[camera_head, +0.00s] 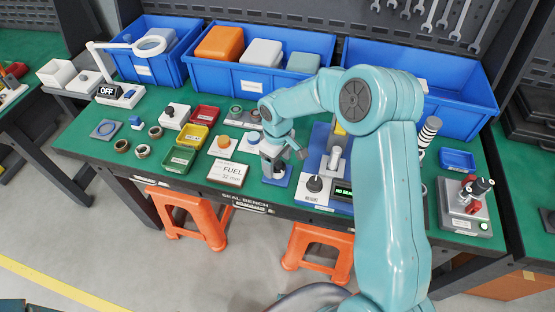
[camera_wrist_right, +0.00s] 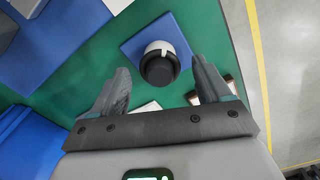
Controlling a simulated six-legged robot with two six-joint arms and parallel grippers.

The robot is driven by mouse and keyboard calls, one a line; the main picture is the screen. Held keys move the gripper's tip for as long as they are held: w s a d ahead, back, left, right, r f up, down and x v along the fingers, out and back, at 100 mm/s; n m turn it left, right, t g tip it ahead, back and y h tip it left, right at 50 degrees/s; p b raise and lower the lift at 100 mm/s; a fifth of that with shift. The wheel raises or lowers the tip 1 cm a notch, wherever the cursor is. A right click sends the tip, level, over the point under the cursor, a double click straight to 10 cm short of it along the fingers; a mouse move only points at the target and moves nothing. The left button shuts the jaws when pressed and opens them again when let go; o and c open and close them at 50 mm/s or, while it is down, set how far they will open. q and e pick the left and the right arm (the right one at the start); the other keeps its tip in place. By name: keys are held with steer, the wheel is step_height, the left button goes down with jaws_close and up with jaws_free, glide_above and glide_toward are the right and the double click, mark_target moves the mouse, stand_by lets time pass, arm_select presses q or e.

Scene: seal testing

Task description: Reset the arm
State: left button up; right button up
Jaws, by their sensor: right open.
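My right arm (camera_head: 395,190) rises from the lower right and bends over the green bench. Its gripper (camera_head: 284,150) is low over the bench's front middle. In the right wrist view the gripper (camera_wrist_right: 160,75) is open, with its two dark fingers apart and nothing held. Between and beyond the fingers is a white piece with a black round top (camera_wrist_right: 160,67) on a blue base (camera_wrist_right: 180,32). In the head view the arm partly hides that blue base (camera_head: 279,181). I cannot tell whether the fingers touch the piece. My left gripper is not in view.
Blue bins (camera_head: 262,83) line the back of the bench. Orange stools (camera_head: 317,247) are in front.

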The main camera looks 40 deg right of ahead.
steer(key=shift+s, duration=0.1)
steer(key=shift+r, duration=0.1)
steer(key=shift+c, duration=0.9)
steer(key=c, duration=1)
steer(key=shift+r+p, duration=0.6)
steer(key=shift+r, duration=0.35)
steer(key=shift+r+p, duration=0.3)
steer(key=shift+r, duration=0.45)
steer(key=shift+r+p, duration=0.6)
steer(key=shift+r, duration=0.05)
